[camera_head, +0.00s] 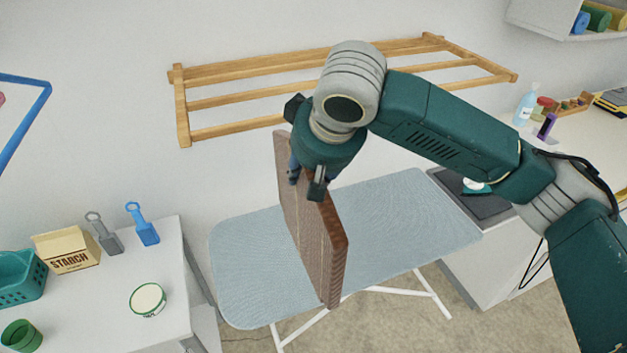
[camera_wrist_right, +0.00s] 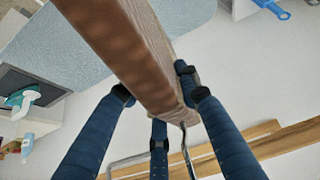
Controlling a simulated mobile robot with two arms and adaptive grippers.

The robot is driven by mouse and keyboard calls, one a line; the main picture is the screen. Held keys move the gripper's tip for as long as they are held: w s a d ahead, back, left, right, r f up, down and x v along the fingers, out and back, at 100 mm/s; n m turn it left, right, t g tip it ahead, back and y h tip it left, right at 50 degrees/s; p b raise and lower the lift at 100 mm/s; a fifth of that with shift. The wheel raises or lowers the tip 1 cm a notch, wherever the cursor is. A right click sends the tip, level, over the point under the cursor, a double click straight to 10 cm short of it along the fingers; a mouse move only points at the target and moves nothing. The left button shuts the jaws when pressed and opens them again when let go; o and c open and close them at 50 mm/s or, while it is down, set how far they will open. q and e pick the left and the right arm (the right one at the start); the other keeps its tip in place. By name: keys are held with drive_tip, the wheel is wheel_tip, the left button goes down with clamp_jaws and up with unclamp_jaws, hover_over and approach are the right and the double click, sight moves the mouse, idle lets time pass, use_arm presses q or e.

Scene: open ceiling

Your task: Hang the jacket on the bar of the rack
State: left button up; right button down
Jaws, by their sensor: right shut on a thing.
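The jacket (camera_head: 310,222) is a flat, brown, slab-like shape standing upright over the ironing board. My right gripper (camera_head: 308,178) is shut on its upper part, partly hidden by my own wrist. In the right wrist view, my right gripper (camera_wrist_right: 155,95) has its dark blue fingers on both sides of the jacket (camera_wrist_right: 120,45). A thin metal hook (camera_wrist_right: 188,155) shows past the jacket's end. The wooden rack (camera_head: 230,97), with several bars, is on the wall behind and above the jacket, apart from it. Its bars also show in the right wrist view (camera_wrist_right: 285,140). My left gripper is out of view.
The light blue ironing board (camera_head: 420,225) stands below the jacket. A counter with bottles (camera_head: 525,104) is at right.

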drive_tip(key=shift+w+a+f+b, duration=0.2)
drive_tip(key=shift+w+f+b, duration=0.1)
drive_tip(key=shift+w+f, duration=0.35)
drive_tip(key=shift+w+a+f+b, duration=0.2)
drive_tip(key=shift+w+f+b, duration=0.05)
drive_tip(key=shift+w+f, duration=0.4)
drive_tip(key=shift+w+a+f+b, duration=0.2)
drive_tip(key=shift+w+f+b, duration=0.1)
drive_tip(key=shift+w+f, duration=0.35)
drive_tip(key=c, duration=1.3)
unclamp_jaws()
drive_tip(key=shift+o, duration=0.6)
drive_tip(key=shift+s, duration=0.1)
